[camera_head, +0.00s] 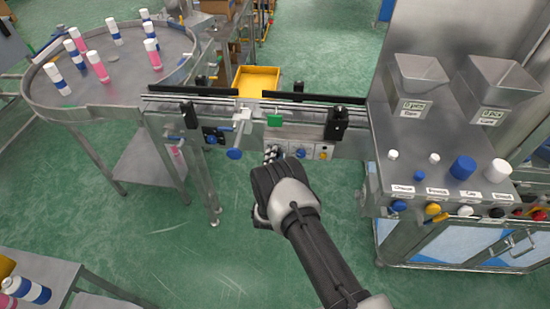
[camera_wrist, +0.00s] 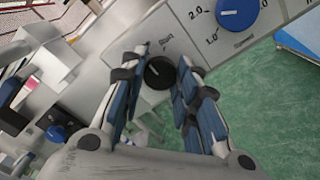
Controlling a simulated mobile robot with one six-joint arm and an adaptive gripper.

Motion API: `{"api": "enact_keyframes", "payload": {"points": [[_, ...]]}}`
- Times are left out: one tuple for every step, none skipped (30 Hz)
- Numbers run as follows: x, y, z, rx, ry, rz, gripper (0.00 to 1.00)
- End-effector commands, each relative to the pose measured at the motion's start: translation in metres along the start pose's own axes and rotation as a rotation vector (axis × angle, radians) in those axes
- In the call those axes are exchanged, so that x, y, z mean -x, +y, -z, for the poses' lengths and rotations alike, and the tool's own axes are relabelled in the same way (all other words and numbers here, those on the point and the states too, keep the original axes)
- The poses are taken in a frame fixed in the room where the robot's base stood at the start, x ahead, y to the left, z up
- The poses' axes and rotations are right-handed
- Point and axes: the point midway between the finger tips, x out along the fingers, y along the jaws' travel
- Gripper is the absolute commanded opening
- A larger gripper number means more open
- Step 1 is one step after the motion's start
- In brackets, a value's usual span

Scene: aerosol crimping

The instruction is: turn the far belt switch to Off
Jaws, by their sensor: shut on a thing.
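The black switch knob (camera_wrist: 160,72) sits on the grey panel in the wrist view, with small print beside it that I cannot read surely. My gripper (camera_wrist: 163,75) has its blue-padded fingers on both sides of this knob and is shut on it. In the head view my gripper (camera_head: 272,155) reaches the left part of the control panel (camera_head: 311,149) under the conveyor, and it hides the knob there. A blue dial (camera_wrist: 237,14) with a number scale is beside the knob, and the head view shows it too (camera_head: 300,153).
The conveyor (camera_head: 300,111) runs above the panel. A round table (camera_head: 105,92) with several bottles stands at left. A machine with hoppers (camera_head: 420,75) and coloured knobs stands at right. A blue handwheel (camera_head: 235,154) projects left of my gripper. Green floor is free below.

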Motion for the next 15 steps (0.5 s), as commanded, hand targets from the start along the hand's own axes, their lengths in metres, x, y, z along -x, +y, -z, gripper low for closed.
{"api": "enact_keyframes", "payload": {"points": [[0.0001, -0.0001, 0.0, 0.0, 0.0, 0.0, 0.14], [0.0001, -0.0001, 0.0, 0.0, 0.0, 0.0, 0.12], [0.0001, -0.0001, 0.0, 0.0, 0.0, 0.0, 0.09], [0.0001, -0.0001, 0.0, 0.0, 0.0, 0.0, 0.07], [0.0001, -0.0001, -0.0001, 0.0, 0.0, 0.0, 0.05], [0.0001, -0.0001, -0.0001, 0.0, 0.0, 0.0, 0.05], [0.0001, -0.0002, 0.0, 0.001, 0.0, 0.0, 0.05], [0.0001, -0.0002, 0.0, 0.002, 0.0, 0.0, 0.05], [0.0001, -0.0003, 0.0, 0.004, 0.0, 0.0, 0.05], [0.0, -0.0003, 0.0, 0.007, 0.0, 0.0, 0.05], [0.0, -0.0004, 0.0001, 0.011, 0.0, 0.0, 0.05], [0.0, -0.0004, 0.0002, 0.019, 0.0, 0.0, 0.05], [-0.0001, -0.0005, 0.0003, 0.026, 0.0, 0.0, 0.05], [-0.0001, -0.0006, 0.0003, 0.036, -0.001, 0.0, 0.05], [-0.0002, -0.0007, 0.0005, 0.051, -0.001, 0.0, 0.05]]}}
